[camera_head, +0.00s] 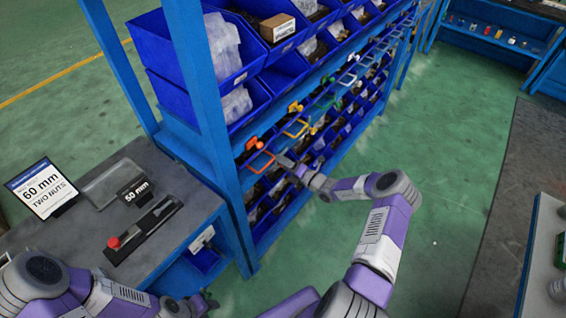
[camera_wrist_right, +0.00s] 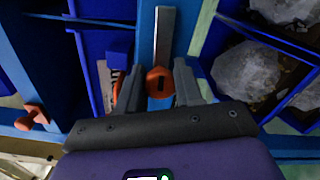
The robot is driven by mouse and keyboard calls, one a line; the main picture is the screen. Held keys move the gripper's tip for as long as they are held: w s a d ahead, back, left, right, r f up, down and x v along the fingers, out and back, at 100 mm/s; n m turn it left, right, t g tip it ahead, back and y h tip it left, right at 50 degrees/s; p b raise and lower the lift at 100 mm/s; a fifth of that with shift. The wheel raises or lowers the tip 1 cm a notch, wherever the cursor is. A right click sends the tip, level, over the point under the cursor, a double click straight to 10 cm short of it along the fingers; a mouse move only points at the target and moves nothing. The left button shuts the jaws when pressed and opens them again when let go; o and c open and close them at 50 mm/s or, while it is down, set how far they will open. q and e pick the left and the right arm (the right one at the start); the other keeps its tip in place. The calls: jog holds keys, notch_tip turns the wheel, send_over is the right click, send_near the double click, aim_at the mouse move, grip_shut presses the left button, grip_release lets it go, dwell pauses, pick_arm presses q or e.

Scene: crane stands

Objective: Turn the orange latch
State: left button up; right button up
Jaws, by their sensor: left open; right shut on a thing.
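The orange latch (camera_head: 262,161) is on the side of the blue rack in the head view, beside a row of differently coloured handles. My right gripper (camera_head: 283,159) is at it. In the right wrist view, an orange latch part (camera_wrist_right: 159,80) with a dark slot sits between the two fingers of my right gripper (camera_wrist_right: 160,88), which is shut on it. A grey metal bar (camera_wrist_right: 165,35) extends from it along a blue beam. My left gripper (camera_head: 207,301) is open, low beside the workbench; its fingers are partly hard to make out.
The blue rack (camera_head: 205,80) holds several blue bins with bagged parts. A grey workbench (camera_head: 85,235) with a "60 mm" sign (camera_head: 42,189) stands at left. Another orange knob (camera_wrist_right: 30,118) shows in the wrist view. Green floor (camera_head: 455,130) is open at right.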

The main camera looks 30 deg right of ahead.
jog(key=shift+d+m, duration=0.1)
jog(key=shift+m, duration=0.4)
jog(key=shift+r, duration=0.1)
jog(key=o, duration=1)
jog(key=v, duration=0.7)
jog(key=shift+s+p, duration=0.3)
